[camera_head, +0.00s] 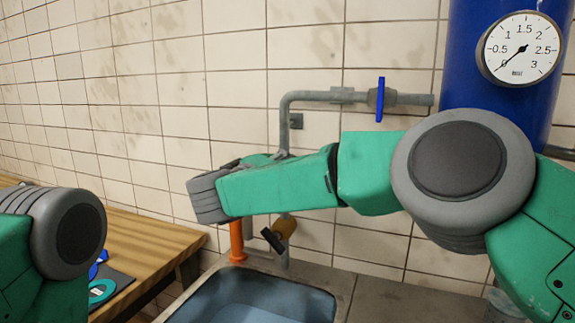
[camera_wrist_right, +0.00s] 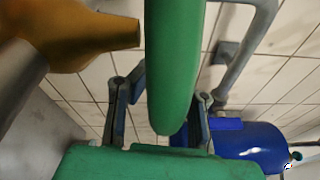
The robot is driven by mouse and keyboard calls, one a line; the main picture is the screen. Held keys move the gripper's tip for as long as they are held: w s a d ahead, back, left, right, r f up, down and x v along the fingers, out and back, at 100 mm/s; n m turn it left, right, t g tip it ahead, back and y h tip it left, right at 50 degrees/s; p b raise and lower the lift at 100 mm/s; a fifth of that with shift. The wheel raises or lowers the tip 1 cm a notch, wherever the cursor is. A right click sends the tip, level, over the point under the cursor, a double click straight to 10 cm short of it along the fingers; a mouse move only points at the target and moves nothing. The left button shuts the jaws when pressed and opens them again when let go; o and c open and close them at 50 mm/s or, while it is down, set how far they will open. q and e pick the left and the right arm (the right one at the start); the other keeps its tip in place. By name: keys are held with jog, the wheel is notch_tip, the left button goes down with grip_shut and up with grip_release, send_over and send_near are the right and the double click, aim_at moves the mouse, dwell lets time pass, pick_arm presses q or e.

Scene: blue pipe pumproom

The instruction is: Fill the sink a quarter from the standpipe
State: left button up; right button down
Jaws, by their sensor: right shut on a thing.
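A grey standpipe (camera_head: 286,115) runs down the tiled wall behind my right arm. A blue lever (camera_head: 380,98) stands upright on its horizontal run. Lower down is a brass tap (camera_head: 287,227), large at the upper left of the right wrist view (camera_wrist_right: 60,40). My right gripper (camera_wrist_right: 158,105) is shut on a long green handle (camera_wrist_right: 172,60) beside the tap's stem; my forearm hides this from the head view. The sink (camera_head: 319,305) is below, bluish inside; I cannot make out a water level or a stream. My left gripper is out of view.
An orange post (camera_head: 237,242) stands at the sink's back left. A wooden bench (camera_head: 140,247) at left carries a dark mat with blue and teal items. The blue tank (camera_head: 455,75) has a gauge (camera_head: 521,48) reading near zero. Grey counter (camera_head: 380,285) lies right of the sink.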

jog(key=shift+r, duration=0.2)
dwell(0.4)
jog(key=c, duration=1.6)
grip_release()
jog(key=shift+o, duration=0.2)
jog(key=shift+a+f, duration=0.1)
jog(key=shift+a, duration=0.05)
